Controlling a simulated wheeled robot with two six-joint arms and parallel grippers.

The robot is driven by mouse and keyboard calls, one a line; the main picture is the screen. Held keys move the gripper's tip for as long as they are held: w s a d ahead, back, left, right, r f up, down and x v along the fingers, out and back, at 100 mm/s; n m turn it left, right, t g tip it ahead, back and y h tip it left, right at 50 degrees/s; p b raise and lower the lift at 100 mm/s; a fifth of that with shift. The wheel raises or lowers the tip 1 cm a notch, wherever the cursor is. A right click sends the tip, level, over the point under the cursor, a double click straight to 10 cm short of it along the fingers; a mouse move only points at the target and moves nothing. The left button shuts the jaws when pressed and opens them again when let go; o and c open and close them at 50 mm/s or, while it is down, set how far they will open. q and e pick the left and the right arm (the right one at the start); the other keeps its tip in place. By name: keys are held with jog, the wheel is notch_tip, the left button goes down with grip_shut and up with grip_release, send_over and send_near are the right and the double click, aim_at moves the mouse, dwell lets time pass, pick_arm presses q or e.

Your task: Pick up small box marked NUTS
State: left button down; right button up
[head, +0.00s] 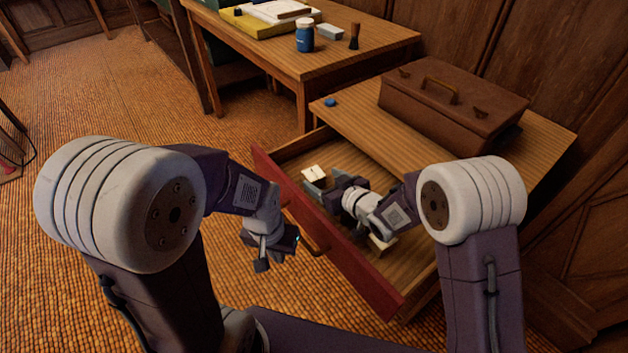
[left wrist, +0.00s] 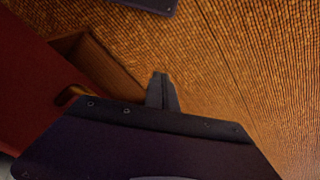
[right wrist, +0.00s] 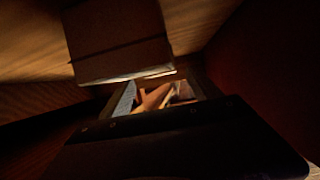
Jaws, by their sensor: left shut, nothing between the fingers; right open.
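Two small pale boxes are in the open drawer (head: 405,264). One box (head: 313,173) is near its far left end, just beyond the right gripper's fingers. The other box (head: 381,243) is partly hidden behind my right arm. I cannot read NUTS on either. My right gripper (head: 316,190) is open, low inside the drawer. In the right wrist view a brown box-like shape (right wrist: 118,42) is large above the fingers, and something pale and orange (right wrist: 155,98) shows between them; which box is unclear. My left gripper (head: 262,266) is shut and empty outside the red drawer front (left wrist: 30,90).
The drawer handle (head: 313,245) is near my left gripper. A brown case (head: 450,105) and a small blue object (head: 330,102) sit on the top above the drawer. A second table behind bears a blue jar (head: 305,38) and a brush (head: 354,38).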

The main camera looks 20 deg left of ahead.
aim_at(316, 175)
jog(key=b+x, duration=0.2)
jog(key=x, duration=0.3)
jog(key=shift+s, duration=0.1)
jog(key=shift+r, duration=0.1)
jog(key=c, duration=1.5)
